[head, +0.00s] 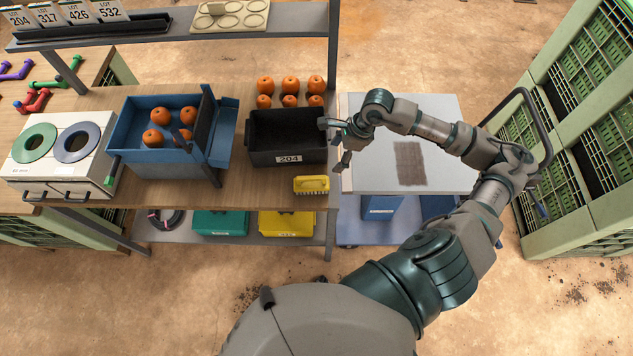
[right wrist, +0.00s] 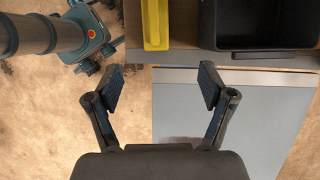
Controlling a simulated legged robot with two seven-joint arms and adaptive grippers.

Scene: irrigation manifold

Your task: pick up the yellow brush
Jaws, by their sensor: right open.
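The yellow brush (head: 311,184) lies at the front right edge of the wooden bench, just in front of the black bin labelled 204 (head: 287,158). Its bristles show along its near side. In the right wrist view the brush (right wrist: 156,22) is at the top, cut off by the frame edge, beyond my fingertips and between their lines. My right gripper (head: 337,143) is open and empty, right of the bin and up and right of the brush, apart from both. Its two spread fingers (right wrist: 161,84) show in the right wrist view. My left gripper is not seen in the head view.
A blue tray with oranges (head: 140,150) stands left of the bin, with several oranges (head: 291,85) behind it. A bench post (head: 333,60) rises near my right gripper. A grey-topped cart (head: 440,165) stands right of the bench. Green crates (head: 590,120) stack at right.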

